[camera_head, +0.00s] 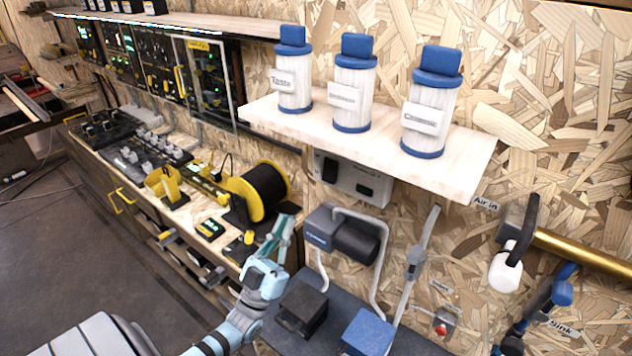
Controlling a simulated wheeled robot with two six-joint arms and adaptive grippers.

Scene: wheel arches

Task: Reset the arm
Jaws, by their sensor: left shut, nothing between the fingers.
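My left arm comes in from the bottom of the picture. My left gripper (284,226) is shut and empty, pointing up and away in front of the workbench's right end. It shows against the bench and the wall, near the black and yellow spool (262,190). My right gripper is not clearly in view; some dark and blue parts show at the lower right edge.
A wooden shelf (470,172) holds three white canisters with blue lids, one of them here (431,105). A black box (302,308) and a blue box (368,332) sit on a dark surface below. A brass pipe (585,250) runs at right. Open floor (60,270) lies left.

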